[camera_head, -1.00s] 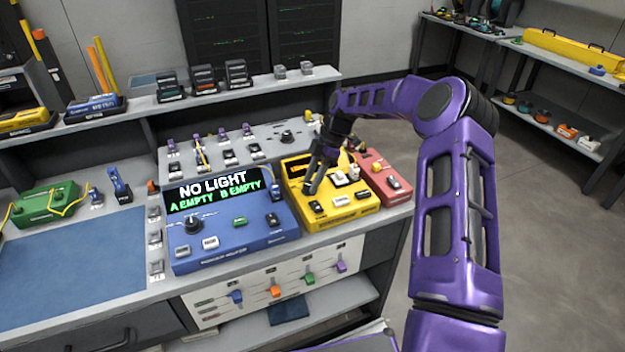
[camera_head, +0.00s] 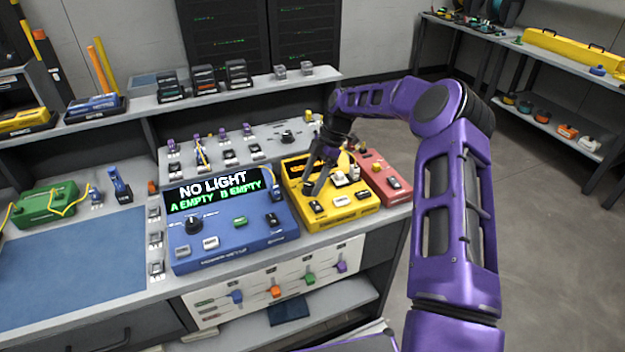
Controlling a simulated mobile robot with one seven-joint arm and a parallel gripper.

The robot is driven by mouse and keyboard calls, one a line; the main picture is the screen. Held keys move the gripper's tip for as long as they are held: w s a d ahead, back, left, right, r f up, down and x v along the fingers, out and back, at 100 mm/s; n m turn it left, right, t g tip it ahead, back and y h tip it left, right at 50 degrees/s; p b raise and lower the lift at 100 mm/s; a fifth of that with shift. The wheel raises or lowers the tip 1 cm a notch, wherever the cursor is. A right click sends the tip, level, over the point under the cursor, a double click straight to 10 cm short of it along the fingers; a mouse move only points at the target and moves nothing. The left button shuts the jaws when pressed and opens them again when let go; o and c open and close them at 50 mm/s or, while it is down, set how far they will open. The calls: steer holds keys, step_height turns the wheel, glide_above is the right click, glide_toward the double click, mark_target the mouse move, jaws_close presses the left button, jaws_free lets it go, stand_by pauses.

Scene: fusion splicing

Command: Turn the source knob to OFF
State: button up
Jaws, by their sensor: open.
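Two black round knobs show. One knob (camera_head: 194,225) is on the blue meter box (camera_head: 232,251), whose screen (camera_head: 220,192) reads "NO LIGHT", "A EMPTY B EMPTY". The other knob (camera_head: 287,137) is on the grey panel behind. I cannot read their labels, so I cannot tell which is the source knob. My gripper (camera_head: 312,186) is open and points down over the left part of the yellow box (camera_head: 345,214), to the right of the blue box and in front of the panel knob. It holds nothing that I can see. It hides part of the yellow box.
A red box (camera_head: 386,180) stands right of the yellow box. Small clips and switches line the grey panel (camera_head: 265,150). A blue mat (camera_head: 70,260) and a green box (camera_head: 45,203) are at the left. A shelf (camera_head: 215,97) runs behind. Coloured sliders are on the bench front.

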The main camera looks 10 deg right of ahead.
steer(key=p+v, duration=0.1)
steer(key=v, duration=1.6)
steer(key=shift+r, duration=0.2)
